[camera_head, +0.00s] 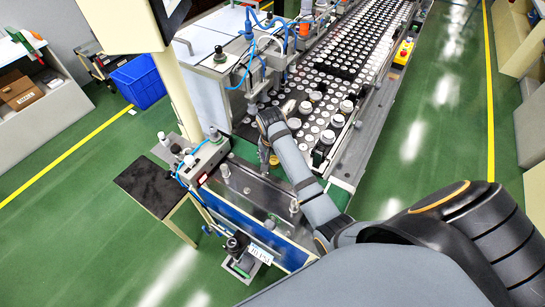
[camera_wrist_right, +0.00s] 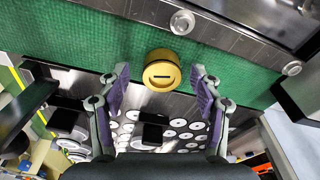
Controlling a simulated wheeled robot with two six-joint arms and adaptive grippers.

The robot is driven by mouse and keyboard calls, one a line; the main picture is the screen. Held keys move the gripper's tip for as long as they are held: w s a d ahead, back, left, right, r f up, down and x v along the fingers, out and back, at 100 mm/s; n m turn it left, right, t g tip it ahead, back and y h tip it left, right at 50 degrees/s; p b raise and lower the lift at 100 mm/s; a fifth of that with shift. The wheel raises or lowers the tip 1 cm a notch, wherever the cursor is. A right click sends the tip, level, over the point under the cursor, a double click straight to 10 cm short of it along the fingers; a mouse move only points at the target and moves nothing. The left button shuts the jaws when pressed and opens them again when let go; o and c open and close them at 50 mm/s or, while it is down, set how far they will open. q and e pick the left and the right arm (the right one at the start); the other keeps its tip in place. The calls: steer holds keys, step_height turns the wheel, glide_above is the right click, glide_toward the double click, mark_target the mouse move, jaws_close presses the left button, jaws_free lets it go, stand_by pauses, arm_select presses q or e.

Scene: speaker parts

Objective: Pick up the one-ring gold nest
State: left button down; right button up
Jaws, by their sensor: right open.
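A round gold nest (camera_wrist_right: 161,70) with a dark slot in its face is on a green strip in the right wrist view. It lies between and slightly beyond my right gripper's fingertips (camera_wrist_right: 160,78), with a gap on each side. The fingers are spread and hold nothing. In the head view my right gripper (camera_head: 265,153) points down at the near end of the conveyor, small and partly hidden by my arm. A small gold spot, likely the nest, shows beside it (camera_head: 274,160). My left gripper is not in view.
A long conveyor (camera_head: 345,165) carries many white round parts and several dark blocks close to my arm. A metal plate with upright posts (camera_head: 245,190) lies in front of the gripper. Machine housing with blue hoses (camera_head: 228,75) stands at the left.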

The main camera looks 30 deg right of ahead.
steer(key=shift+w+d+f, duration=0.1)
steer(key=shift+w+f, duration=0.15)
steer(key=shift+w, duration=0.1)
steer(key=shift+s+a+r, duration=0.3)
steer(key=shift+s+a, duration=0.05)
steer(key=shift+s, duration=0.1)
steer(key=c, duration=0.6)
steer(key=shift+d, duration=0.1)
steer(key=c, duration=0.7)
